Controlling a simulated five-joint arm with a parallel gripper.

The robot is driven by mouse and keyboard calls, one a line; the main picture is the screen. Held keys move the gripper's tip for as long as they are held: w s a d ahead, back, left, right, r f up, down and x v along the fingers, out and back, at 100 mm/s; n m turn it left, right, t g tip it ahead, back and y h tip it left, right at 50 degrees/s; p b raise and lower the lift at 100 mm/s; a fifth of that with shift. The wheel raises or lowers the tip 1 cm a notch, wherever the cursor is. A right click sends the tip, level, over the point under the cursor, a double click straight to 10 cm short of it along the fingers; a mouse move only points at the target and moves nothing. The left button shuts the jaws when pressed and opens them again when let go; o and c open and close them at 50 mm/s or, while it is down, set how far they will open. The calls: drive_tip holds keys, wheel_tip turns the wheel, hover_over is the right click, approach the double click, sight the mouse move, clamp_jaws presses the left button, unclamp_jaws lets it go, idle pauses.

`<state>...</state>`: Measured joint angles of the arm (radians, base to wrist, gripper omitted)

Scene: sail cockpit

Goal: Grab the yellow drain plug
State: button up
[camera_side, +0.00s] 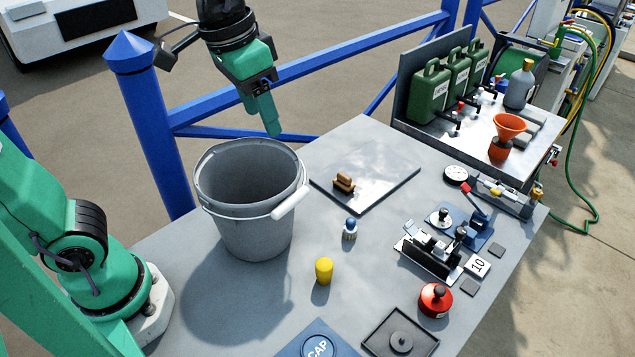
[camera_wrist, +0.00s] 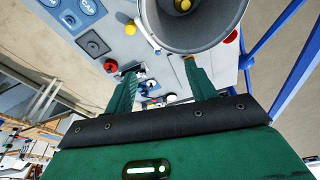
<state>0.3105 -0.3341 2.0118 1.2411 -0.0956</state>
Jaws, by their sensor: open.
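The yellow drain plug (camera_side: 323,271), a small rounded cylinder, stands upright on the grey table (camera_side: 170,237) in front of the bucket (camera_side: 250,225). In the wrist view a yellow piece that looks like the plug (camera_wrist: 130,28) shows left of the bucket (camera_wrist: 150,12), near the bucket's white handle. My gripper (camera_side: 272,130) hangs above and behind the bucket in the side view, pointing down, well away from the plug. Its two fingers are spread with nothing between them in the wrist view (camera_wrist: 160,75).
A blue CAP plate (camera_side: 318,347) lies in front of the plug. A small blue-topped piece (camera_side: 350,229), a red knob (camera_side: 435,299), a black tray (camera_side: 400,340) and a clamp fixture (camera_side: 430,255) stand right. In the wrist view another yellow thing (camera_wrist: 183,5) shows inside the bucket.

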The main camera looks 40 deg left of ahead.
drive_tip(key=m+g, duration=0.2)
hover_over(324, 263)
drive_tip(key=a, duration=0.3)
drive_tip(key=f, duration=0.1)
drive_tip(key=shift+d+f, duration=0.5)
drive_tip(key=shift+d, duration=1.2)
drive_tip(key=shift+y, duration=0.4)
drive_tip(key=f, duration=2.7)
drive_tip(key=shift+a+f, duration=0.2)
drive_tip(key=shift+f, duration=0.15)
drive_tip(key=shift+c, duration=0.3)
drive_tip(key=c, duration=1)
